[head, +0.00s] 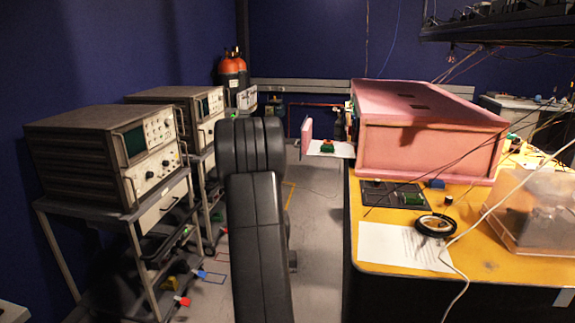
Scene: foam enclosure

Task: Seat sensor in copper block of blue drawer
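A pink foam enclosure (430,148) stands on the yellow table. A drawer with a pink front panel (307,136) and a white floor (343,151) sticks out from its left end. A small green piece with an orange-red part (327,147) sits on the drawer floor. I cannot tell whether it is the copper block, and no blue shows on this drawer. I cannot make out the sensor. My dark arm rises in the middle foreground, left of the table. My gripper does not show.
The yellow table (490,262) holds a black tape roll (436,225), white paper (405,246), a dark mat (393,194), a small blue item (435,183) and a clear box (540,215). Oscilloscopes (110,150) stand on carts at left. Cables hang at right. Grey floor (318,240) is open between.

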